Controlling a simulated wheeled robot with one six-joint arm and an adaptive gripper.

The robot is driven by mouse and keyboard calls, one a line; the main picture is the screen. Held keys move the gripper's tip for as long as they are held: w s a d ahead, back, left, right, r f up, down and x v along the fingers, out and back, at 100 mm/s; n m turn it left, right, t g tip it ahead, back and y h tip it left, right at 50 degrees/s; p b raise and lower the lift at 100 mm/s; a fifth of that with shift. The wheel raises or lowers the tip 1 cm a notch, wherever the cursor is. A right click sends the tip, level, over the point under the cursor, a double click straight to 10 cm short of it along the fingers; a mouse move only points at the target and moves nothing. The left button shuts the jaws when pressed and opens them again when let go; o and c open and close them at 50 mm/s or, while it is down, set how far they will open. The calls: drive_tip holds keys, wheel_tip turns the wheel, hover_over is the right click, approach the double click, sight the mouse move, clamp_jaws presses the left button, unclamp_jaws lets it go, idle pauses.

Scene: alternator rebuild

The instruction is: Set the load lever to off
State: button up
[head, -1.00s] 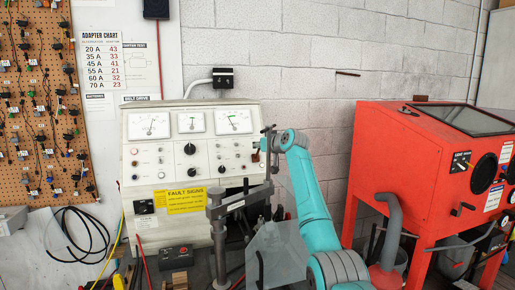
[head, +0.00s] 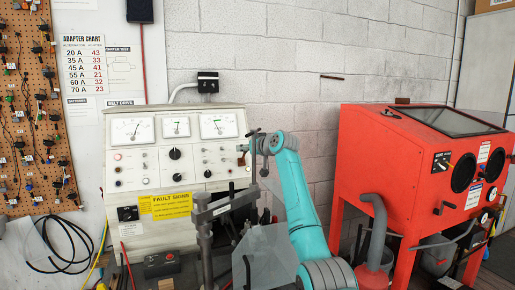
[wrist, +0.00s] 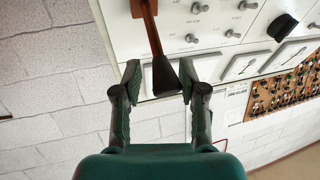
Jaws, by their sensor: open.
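The load lever, a copper-brown arm with a black grip (wrist: 166,76), comes off the white test bench panel (wrist: 222,30) in the wrist view. My gripper (wrist: 159,73) is open, with one finger on each side of the black grip. I cannot tell whether either finger touches it. In the head view my gripper (head: 255,143) is at the right edge of the test bench (head: 155,205). There a small brown part of the lever (head: 242,148) shows, and the rest is hidden behind the gripper.
The bench has dials, knobs and toggle switches. A grey post with an arm (head: 203,230) stands in front of it, beside a clear shield (head: 268,250). A red blast cabinet (head: 375,165) stands at the right. A pegboard (head: 30,140) hangs at the left.

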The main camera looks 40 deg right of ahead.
drive_tip(key=v, duration=1)
drive_tip(key=shift+s, duration=0.2)
